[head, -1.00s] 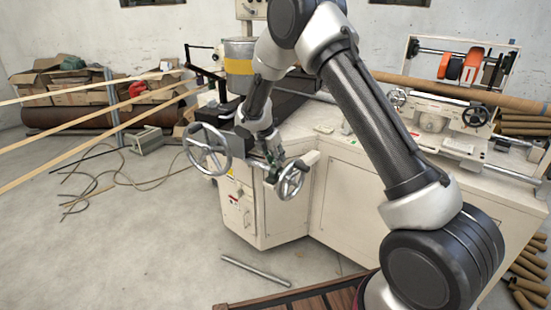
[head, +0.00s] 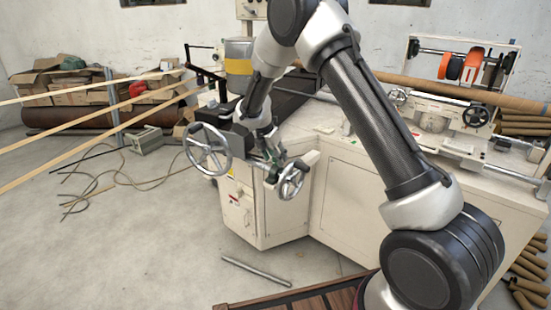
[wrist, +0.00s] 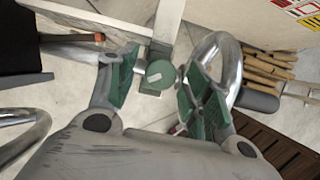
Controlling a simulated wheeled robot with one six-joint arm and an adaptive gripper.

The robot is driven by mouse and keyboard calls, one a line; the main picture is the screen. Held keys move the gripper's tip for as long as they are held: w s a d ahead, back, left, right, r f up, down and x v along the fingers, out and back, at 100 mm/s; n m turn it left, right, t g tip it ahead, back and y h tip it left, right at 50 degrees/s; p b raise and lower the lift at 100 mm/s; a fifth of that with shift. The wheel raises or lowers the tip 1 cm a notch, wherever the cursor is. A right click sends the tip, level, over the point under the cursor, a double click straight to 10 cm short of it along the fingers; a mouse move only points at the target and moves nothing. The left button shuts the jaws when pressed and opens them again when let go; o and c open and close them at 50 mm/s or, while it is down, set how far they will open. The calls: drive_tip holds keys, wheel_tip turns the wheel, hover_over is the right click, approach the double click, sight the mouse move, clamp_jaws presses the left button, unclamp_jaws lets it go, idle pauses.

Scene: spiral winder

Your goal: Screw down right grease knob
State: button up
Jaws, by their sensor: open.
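A small round green-grey knob (wrist: 160,75) sits in a pale metal bracket in the wrist view. My gripper (wrist: 158,82) is open, with one green-padded finger on each side of the knob. Gaps show between the pads and the knob, so it does not grip it. The curved rim of a handwheel (wrist: 237,62) stands close beside and partly behind the right finger. In the head view my gripper (head: 271,168) is at the front of the cream machine (head: 285,215), beside the right handwheel (head: 293,181). The knob cannot be made out there.
A larger left handwheel (head: 208,150) stands left of my gripper. Long wooden strips (head: 95,122) cross the left side. A metal rod (head: 256,271) lies on the floor by a wooden pallet (head: 300,298). The floor before the machine is mostly clear.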

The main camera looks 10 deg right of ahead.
drive_tip(key=v, duration=1.1)
drive_tip(key=shift+d, duration=0.1)
